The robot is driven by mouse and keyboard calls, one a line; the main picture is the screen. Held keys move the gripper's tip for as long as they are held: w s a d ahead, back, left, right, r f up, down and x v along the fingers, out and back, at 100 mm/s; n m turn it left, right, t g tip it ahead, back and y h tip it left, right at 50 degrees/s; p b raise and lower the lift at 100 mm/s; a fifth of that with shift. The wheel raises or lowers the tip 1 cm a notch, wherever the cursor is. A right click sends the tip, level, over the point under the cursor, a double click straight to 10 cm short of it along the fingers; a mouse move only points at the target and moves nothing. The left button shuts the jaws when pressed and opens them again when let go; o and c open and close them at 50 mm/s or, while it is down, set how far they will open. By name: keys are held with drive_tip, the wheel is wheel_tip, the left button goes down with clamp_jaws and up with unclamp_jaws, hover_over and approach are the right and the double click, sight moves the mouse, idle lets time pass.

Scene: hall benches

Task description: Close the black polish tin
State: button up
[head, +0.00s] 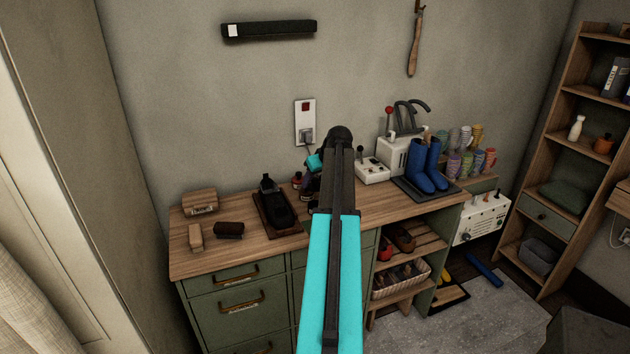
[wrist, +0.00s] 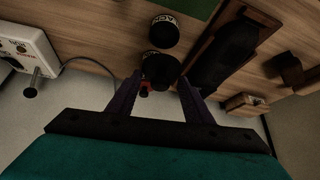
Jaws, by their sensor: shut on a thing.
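In the wrist view my gripper (wrist: 159,80) is shut on a dark round piece (wrist: 160,70), a tin or its lid; I cannot tell which. Pale lettering shows at its edge. A second dark round tin (wrist: 165,32) with white lettering on its side is just beyond it on the bench, close by. I cannot tell for sure which is the black polish tin. In the head view my arm and the cyan wrist hide most of the gripper and what it holds. Small dark and red containers (head: 297,180) show left of the arm.
A dark shoe on a brown board (head: 273,211) lies close left. Brushes (head: 229,230) and a wooden box (head: 200,202) are farther left. A white switch box (head: 372,170) and blue boots (head: 426,165) stand right. The bench front (head: 240,252) is clear.

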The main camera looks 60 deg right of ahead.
drive_tip(key=shift+f, duration=0.1)
drive_tip(key=shift+f+b, duration=1.5)
drive_tip(key=shift+f, duration=1.55)
drive_tip(key=shift+f, duration=0.15)
idle(0.7)
drive_tip(key=o, duration=1.6)
drive_tip(key=shift+r+p, duration=1.45)
drive_tip(key=shift+r, duration=2.05)
